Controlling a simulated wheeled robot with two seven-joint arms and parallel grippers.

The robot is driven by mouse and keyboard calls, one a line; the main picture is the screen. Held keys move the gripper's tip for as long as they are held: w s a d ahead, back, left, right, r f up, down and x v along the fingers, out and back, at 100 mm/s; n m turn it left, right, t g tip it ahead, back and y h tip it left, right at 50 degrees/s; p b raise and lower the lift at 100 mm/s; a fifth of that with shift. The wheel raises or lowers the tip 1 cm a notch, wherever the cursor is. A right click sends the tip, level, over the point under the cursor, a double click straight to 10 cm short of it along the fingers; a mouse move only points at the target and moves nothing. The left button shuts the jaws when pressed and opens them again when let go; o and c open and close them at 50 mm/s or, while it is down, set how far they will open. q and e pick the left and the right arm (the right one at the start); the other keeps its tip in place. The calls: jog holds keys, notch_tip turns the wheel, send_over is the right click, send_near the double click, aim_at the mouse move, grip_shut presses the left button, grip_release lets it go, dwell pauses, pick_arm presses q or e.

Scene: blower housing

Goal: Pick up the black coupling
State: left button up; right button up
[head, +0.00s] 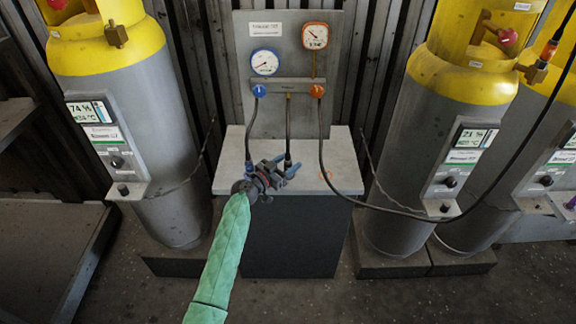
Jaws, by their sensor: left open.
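My left gripper (287,166), on a green-sleeved arm, is over the pale bench top (345,175) with its jaws open, pointing away to the upper right. A dark hose end, which looks like the black coupling (288,159), hangs at the bottom of the middle hose, right by the jaws. I cannot tell whether it is between the fingers or just behind them. The left hose (248,125) runs down from the blue knob, and its lower end is partly hidden by my gripper. My right gripper is not in view.
A panel (290,112) with two gauges stands behind the bench. Yellow-topped grey cylinders stand at left (160,110) and right (410,130). A third hose (322,140) runs from the orange knob across to the right.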

aim_at(288, 153)
pick_arm(q)
jog(key=shift+w+d, duration=0.1)
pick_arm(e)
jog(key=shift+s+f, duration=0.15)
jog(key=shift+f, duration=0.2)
pick_arm(q)
grip_shut()
jog(key=shift+r, duration=0.1)
